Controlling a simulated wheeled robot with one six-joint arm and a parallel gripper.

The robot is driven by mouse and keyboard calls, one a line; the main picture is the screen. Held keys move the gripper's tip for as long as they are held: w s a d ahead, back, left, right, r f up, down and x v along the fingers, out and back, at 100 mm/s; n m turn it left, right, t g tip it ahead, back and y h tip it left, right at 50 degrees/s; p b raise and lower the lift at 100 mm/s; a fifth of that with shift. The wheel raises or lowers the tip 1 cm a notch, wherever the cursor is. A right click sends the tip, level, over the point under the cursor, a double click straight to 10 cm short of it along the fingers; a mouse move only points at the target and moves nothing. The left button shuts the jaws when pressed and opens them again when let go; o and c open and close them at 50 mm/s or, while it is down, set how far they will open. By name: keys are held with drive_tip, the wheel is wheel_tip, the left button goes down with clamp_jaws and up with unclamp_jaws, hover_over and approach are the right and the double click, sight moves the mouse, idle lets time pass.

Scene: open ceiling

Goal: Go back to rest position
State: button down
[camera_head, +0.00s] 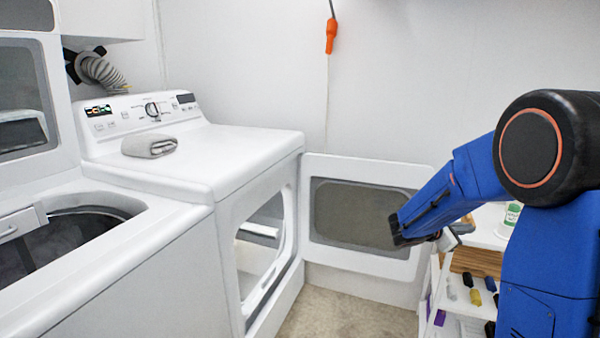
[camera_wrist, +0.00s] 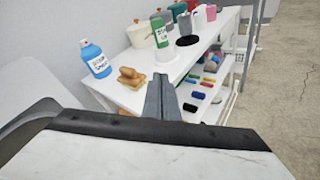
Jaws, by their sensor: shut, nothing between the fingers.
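My gripper (camera_wrist: 161,98) is shut and empty in the wrist view, its two fingers together in front of a white shelf unit. In the head view my blue arm comes in from the right and bends down to the left. Its wrist is in front of the open dryer door, and the gripper there is mostly hidden behind the arm.
The dryer (camera_head: 190,160) has its door (camera_head: 405,262) swung open to the right. A folded grey towel (camera_head: 149,146) lies on top. A white shelf (camera_wrist: 130,92) holds a blue bottle (camera_wrist: 95,60), a green-labelled bottle (camera_wrist: 161,38) and brown objects (camera_wrist: 136,78). Floor (camera_head: 345,318) shows below the door.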

drive_tip(key=s+a+r+m+g+y, duration=0.1)
drive_tip(key=s+a+m+g+y, duration=0.3)
drive_tip(key=s, duration=0.8)
drive_tip(key=s+a+m+t+y, duration=0.1)
drive_tip(key=s+a+m+y, duration=0.1)
drive_tip(key=s+m, duration=0.65)
drive_tip(key=s+a+f+m+t+y, duration=0.1)
drive_tip(key=s+a+m+y, duration=0.3)
drive_tip(key=s+a, duration=1.2)
drive_tip(key=shift+s+a+f+m+t+y, duration=0.3)
drive_tip(key=shift+s+t+y, duration=0.6)
drive_tip(key=shift+y, duration=1.3)
drive_tip(key=c, duration=2.4)
unclamp_jaws()
drive_tip(key=shift+d, duration=0.1)
drive_tip(key=shift+c, duration=0.2)
